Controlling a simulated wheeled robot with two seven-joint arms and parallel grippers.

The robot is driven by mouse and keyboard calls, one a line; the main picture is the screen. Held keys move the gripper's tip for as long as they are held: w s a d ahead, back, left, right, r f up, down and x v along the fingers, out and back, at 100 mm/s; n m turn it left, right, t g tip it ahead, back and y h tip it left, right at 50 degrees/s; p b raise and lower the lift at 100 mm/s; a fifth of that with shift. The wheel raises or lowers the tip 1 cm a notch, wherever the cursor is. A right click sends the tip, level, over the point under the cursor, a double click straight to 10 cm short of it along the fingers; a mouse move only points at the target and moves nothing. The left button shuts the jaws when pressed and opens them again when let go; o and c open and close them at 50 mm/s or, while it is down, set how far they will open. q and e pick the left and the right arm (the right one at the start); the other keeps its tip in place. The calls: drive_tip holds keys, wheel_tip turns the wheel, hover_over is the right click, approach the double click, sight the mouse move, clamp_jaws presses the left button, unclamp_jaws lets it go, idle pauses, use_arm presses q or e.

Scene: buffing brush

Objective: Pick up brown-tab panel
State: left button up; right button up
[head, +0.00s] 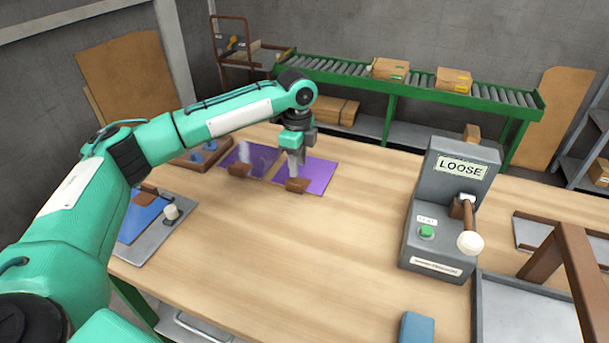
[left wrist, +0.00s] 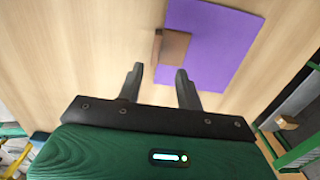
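Two purple panels with brown tabs lie side by side on the wooden table. The right one (head: 318,172) is plain purple, with its brown tab (head: 298,186) at the near edge. The left one (head: 262,155) has pale smudges and its own brown tab (head: 240,170). My left gripper (head: 297,172) points down over the right panel, close to its tab. In the left wrist view the gripper (left wrist: 157,82) is open and empty, with a brown tab (left wrist: 174,46) on a purple panel (left wrist: 213,45) just beyond the fingertips. My right gripper is out of view.
A grey device marked LOOSE (head: 450,195), with a lever and green button, stands at right. A grey plate with a blue sheet (head: 145,216) lies at left. A grey tray (head: 520,305) is at near right. The middle of the table (head: 300,250) is clear.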

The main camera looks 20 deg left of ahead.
sight(294, 182)
use_arm(q)
drive_tip(key=f, duration=0.3)
drive_tip(key=s+a+f, duration=0.1)
drive_tip(key=shift+f, duration=0.15)
drive_tip(key=shift+w+d+f, duration=0.1)
drive_tip(key=shift+f, duration=0.45)
clamp_jaws()
